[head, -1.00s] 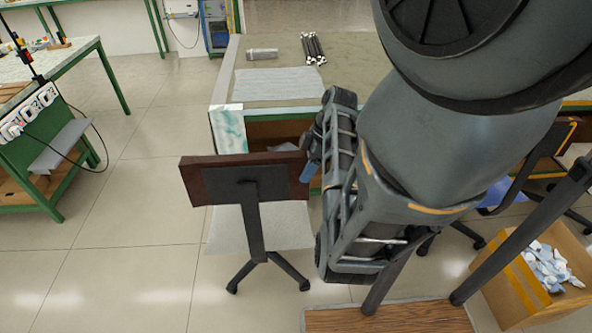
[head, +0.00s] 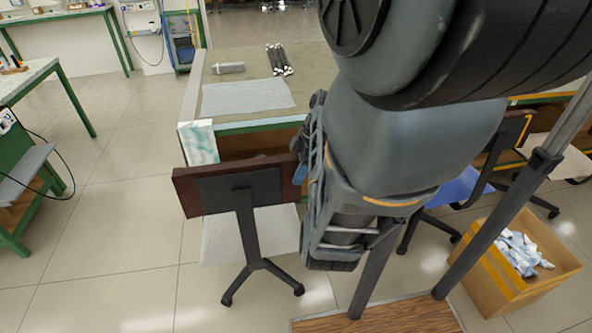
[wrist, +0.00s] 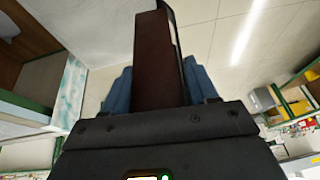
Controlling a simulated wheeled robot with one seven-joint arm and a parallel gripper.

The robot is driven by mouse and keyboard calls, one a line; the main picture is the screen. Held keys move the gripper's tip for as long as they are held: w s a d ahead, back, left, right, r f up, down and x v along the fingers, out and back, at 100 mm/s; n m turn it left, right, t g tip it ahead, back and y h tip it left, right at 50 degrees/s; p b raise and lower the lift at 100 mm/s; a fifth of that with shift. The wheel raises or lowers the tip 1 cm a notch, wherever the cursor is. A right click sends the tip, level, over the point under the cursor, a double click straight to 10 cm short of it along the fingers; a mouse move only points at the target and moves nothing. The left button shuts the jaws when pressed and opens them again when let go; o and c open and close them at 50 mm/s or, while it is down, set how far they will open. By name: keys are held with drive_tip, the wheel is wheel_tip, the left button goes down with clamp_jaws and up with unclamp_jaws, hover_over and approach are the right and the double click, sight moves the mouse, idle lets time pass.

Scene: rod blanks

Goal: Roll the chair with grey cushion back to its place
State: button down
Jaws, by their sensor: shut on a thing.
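The chair (head: 222,192) has a dark brown backrest on a black post, a pale grey seat (head: 220,240) and a black base with castors. It stands upright on the floor at the near left corner of the workbench (head: 200,100), its back towards me. My gripper (head: 301,172) is shut on the right end of the backrest. In the wrist view the backrest (wrist: 155,65) stands between the two blue fingers of my gripper (wrist: 160,88). My arm hides the space right of the chair and part of the bench front.
A chair with a blue seat (head: 458,190) stands to the right, partly behind my arm. A cardboard box (head: 505,285) of crumpled pale pieces is at the lower right. Rods (head: 279,60) and a pale sheet (head: 245,96) lie on the bench. The floor at left is clear.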

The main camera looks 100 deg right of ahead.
drive_tip(key=s+d+b, duration=0.2)
drive_tip(key=s+d, duration=0.2)
drive_tip(key=s, duration=0.6)
drive_tip(key=s+d+b, duration=0.1)
drive_tip(key=s+d, duration=0.4)
drive_tip(key=s, duration=0.5)
drive_tip(key=shift+b, duration=0.35)
drive_tip(key=shift+s+d, duration=0.1)
drive_tip(key=shift+d, duration=0.05)
